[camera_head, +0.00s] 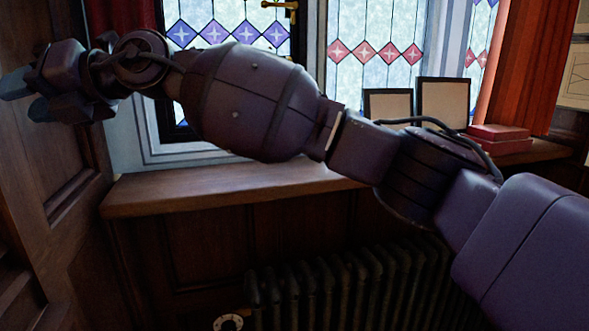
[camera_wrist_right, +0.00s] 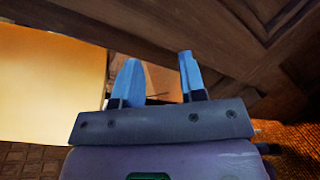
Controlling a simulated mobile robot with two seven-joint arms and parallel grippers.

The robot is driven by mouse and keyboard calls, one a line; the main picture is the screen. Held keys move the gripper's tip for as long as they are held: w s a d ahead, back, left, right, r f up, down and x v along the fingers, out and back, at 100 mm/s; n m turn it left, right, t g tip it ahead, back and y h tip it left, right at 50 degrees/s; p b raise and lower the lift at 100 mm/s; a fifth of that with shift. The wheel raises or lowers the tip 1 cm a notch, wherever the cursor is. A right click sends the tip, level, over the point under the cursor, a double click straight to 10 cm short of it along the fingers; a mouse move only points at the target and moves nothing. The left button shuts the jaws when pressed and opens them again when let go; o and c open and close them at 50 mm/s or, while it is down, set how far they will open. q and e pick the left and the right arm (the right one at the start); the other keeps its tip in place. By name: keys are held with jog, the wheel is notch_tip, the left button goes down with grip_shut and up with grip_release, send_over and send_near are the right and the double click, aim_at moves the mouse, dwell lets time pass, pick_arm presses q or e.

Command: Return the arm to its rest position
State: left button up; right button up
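My right arm comes in from the right of the head view and stretches across to the far left, in front of the window and sill. Its right gripper (camera_head: 24,97) is at the left edge, near the dark wood panelling. In the right wrist view the right gripper (camera_wrist_right: 159,75) has its two blue-grey fingers apart, with nothing between them. My left gripper and left arm are not in view.
A wooden window sill (camera_head: 225,186) runs behind the arm, above a dark radiator (camera_head: 330,290). Picture frames (camera_head: 443,103) and red boxes (camera_head: 499,139) stand on its right part. Wood panelling (camera_head: 45,180) is close at left. A pale yellow panel (camera_wrist_right: 50,85) shows in the wrist view.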

jog(key=w+d+f+m+t+y, duration=0.2)
jog(key=w+d+m+t+y, duration=0.3)
jog(key=d+m, duration=0.4)
jog(key=w+d+f+m+t+y, duration=0.2)
jog(key=w+d+f+m+t, duration=0.1)
jog(key=w+d+m+t, duration=0.45)
jog(key=w+d+f+m+t+h, duration=0.3)
jog(key=d+f+m+t+h, duration=0.8)
jog(key=d+f+m, duration=0.9)
jog(key=s+d+f+m+g+h, duration=0.3)
jog(key=s+d+f+h, duration=0.2)
jog(key=d+f, duration=0.45)
jog(key=s+d+f+m+g+h, duration=0.25)
jog(key=s+d+f+h, duration=0.35)
jog(key=f, duration=0.7)
jog(key=s+d+f+m+g, duration=0.1)
jog(key=s+d+f, duration=0.2)
jog(key=s+f, duration=0.2)
jog(key=s+d+f+m+g, duration=0.1)
jog(key=s+d+f+g, duration=0.1)
jog(key=s+f, duration=0.4)
jog(key=s+d+f+m+g+h, duration=0.1)
jog(key=s+d+f, duration=0.3)
jog(key=s, duration=0.5)
notch_tip(320, 180, down, 2)
jog(key=shift+f, duration=0.1)
